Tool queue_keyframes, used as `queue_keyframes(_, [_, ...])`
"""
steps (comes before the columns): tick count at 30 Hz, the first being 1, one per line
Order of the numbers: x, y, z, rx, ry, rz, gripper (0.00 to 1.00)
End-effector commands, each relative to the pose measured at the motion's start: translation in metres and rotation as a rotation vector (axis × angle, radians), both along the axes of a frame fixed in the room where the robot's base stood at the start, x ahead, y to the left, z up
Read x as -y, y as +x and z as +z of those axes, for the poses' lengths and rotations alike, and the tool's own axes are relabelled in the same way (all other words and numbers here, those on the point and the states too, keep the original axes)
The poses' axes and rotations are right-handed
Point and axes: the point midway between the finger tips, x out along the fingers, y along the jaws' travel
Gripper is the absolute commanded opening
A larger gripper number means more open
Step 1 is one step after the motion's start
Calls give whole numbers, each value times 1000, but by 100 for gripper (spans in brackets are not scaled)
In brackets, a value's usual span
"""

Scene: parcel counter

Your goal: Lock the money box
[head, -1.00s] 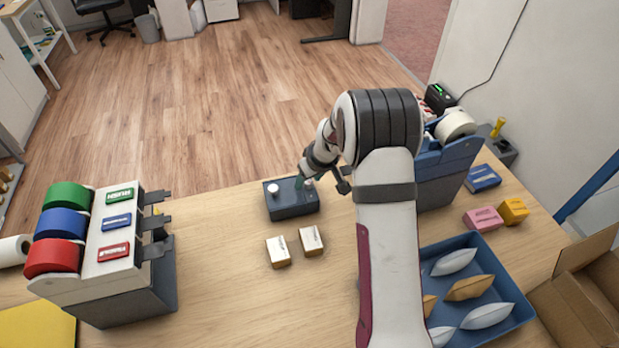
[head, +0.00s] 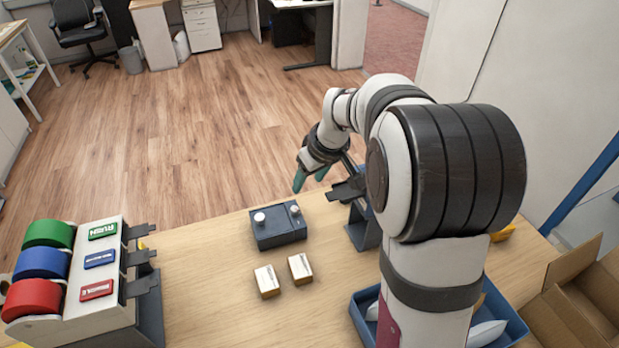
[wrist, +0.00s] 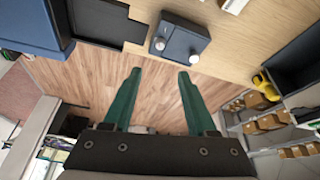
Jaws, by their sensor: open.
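The money box appears to be the small dark blue-grey box (head: 280,239) on the counter, with a larger white knob (head: 259,217) at its left and a smaller pale knob (head: 295,209) at its right. In the wrist view the box (wrist: 176,48) shows near the top with both knobs. I cannot tell from the small knob whether the box is locked. My gripper (head: 311,180) has green fingers, is open and empty, and hangs above and behind the box, apart from it. Its fingers (wrist: 160,74) point toward the box's side in the wrist view.
Two small white-topped blocks (head: 283,276) lie in front of the box. A dispenser with green, blue and red rolls (head: 98,275) stands at left. A blue tray (head: 362,308) and an open carton (head: 570,310) are at right, partly behind my arm.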

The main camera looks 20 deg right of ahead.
Motion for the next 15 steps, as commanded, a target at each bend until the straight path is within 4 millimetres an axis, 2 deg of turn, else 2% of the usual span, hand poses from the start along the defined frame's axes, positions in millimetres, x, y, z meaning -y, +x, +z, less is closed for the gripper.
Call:
queue_keyframes(4, [-1, 2, 0, -6, 9, -17, 57])
queue_keyframes(7, [-5, 13, 1, -72, 85, -203, 57])
queue_keyframes(8, [-6, 19, 2, -108, 120, -306, 57])
queue_keyframes(12, [-12, 41, 6, -271, 242, -919, 57])
queue_keyframes(15, [-14, 51, 8, -325, 278, -1327, 57])
